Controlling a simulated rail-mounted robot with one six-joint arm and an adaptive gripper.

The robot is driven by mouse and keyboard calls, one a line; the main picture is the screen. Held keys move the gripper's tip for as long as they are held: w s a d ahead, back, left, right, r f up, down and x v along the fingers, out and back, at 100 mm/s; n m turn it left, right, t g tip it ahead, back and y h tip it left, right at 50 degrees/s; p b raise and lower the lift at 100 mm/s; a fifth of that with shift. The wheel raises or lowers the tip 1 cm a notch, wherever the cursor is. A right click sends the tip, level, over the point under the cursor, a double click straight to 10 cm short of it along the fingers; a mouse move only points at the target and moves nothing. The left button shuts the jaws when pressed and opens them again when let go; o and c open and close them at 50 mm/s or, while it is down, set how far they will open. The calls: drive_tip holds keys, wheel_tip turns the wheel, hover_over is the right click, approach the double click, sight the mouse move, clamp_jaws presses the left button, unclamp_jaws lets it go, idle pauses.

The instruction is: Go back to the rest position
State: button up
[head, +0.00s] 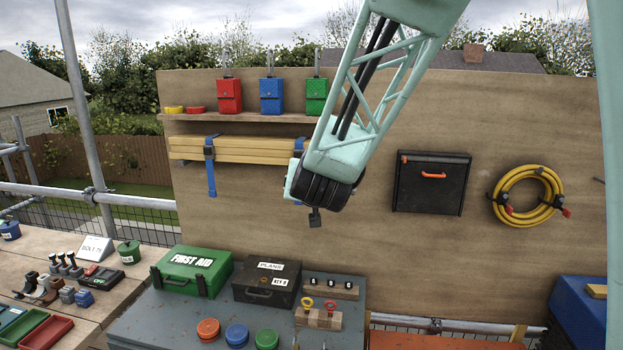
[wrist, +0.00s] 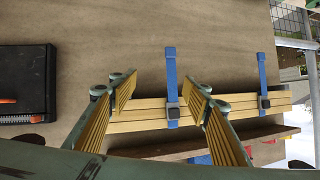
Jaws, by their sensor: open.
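My gripper (wrist: 158,112) shows in the wrist view with its two yellow ribbed fingers spread wide apart and nothing between them. Behind the fingers is a bundle of yellow timber battens (wrist: 150,114), held to the board by blue straps (wrist: 171,85). In the head view my pale green lattice arm reaches down in front of the plywood board, and its dark wrist end covers the right end of the battens (head: 245,149). The fingers themselves are hidden in the head view. I cannot tell the exact gap between the gripper and the board.
The plywood board (head: 430,240) carries a shelf (head: 240,117) with red, blue and green boxes, a black case (head: 432,183) and a yellow hose coil (head: 528,196). Below stand a green first aid box (head: 192,270), a black plans box (head: 266,282) and coloured round tubs on a grey bench.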

drive_tip(key=s+d+r+n+g+y, duration=0.15)
drive_tip(key=s+d, duration=0.25)
drive_tip(key=s, duration=0.6)
drive_tip(key=s+d+r+g, duration=0.2)
drive_tip(key=s+d+r, duration=0.15)
drive_tip(key=s, duration=0.65)
drive_tip(key=s+d+f+g, duration=0.1)
drive_tip(key=s+d, duration=0.3)
drive_tip(key=s, duration=0.7)
drive_tip(key=s+d+f+g+h, duration=0.1)
drive_tip(key=s+d, duration=0.4)
drive_tip(key=s, duration=0.6)
drive_tip(key=s+d+f+g+h, duration=0.1)
drive_tip(key=s+d+f+g, duration=0.2)
drive_tip(key=s, duration=0.8)
drive_tip(key=shift+s+d+f+b, duration=0.2)
drive_tip(key=shift+d+f+b, duration=0.1)
drive_tip(key=shift+d, duration=0.85)
drive_tip(key=shift+g+h, duration=0.25)
drive_tip(key=shift+d, duration=0.1)
